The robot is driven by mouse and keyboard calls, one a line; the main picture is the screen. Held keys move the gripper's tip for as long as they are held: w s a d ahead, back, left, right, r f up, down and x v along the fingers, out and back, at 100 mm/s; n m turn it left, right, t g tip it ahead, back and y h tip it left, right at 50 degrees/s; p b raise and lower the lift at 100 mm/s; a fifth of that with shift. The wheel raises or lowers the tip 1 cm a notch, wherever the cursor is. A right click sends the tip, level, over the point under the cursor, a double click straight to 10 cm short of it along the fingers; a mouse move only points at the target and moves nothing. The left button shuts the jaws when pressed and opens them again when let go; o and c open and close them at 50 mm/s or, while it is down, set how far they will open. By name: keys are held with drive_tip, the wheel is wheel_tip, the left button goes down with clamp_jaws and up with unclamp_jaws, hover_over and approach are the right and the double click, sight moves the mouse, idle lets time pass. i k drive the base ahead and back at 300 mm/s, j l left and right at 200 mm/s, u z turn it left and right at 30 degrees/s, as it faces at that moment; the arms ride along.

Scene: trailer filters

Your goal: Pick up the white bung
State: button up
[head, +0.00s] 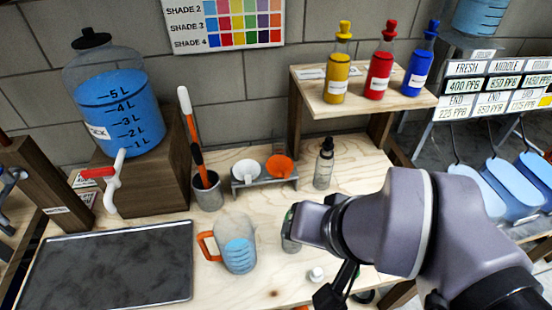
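A small white piece that looks like the white bung (316,273) sits on the pale wooden bench near the front, right of the measuring jug. My arm reaches in from the right, with its grey wrist just above and behind the bung. Dark parts that look like my gripper (335,289) hang down close beside the bung on its right. I cannot tell whether they touch it. The fingertips are small and partly hidden by my arm, so their opening does not show clearly.
A jug with an orange handle (239,256) holds blue liquid left of the bung. A dark tray (110,262) lies at the left. A dropper bottle (324,165), a spoon rack (264,183) and a grey cup (207,192) stand behind. A small shelf (358,103) carries colored bottles.

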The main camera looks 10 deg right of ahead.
sight(316, 275)
drive_tip(key=i+z, duration=0.1)
drive_tip(key=z, duration=0.4)
drive_tip(key=k+j, duration=0.2)
drive_tip(key=k, duration=0.2)
drive_tip(key=j+z, duration=0.7)
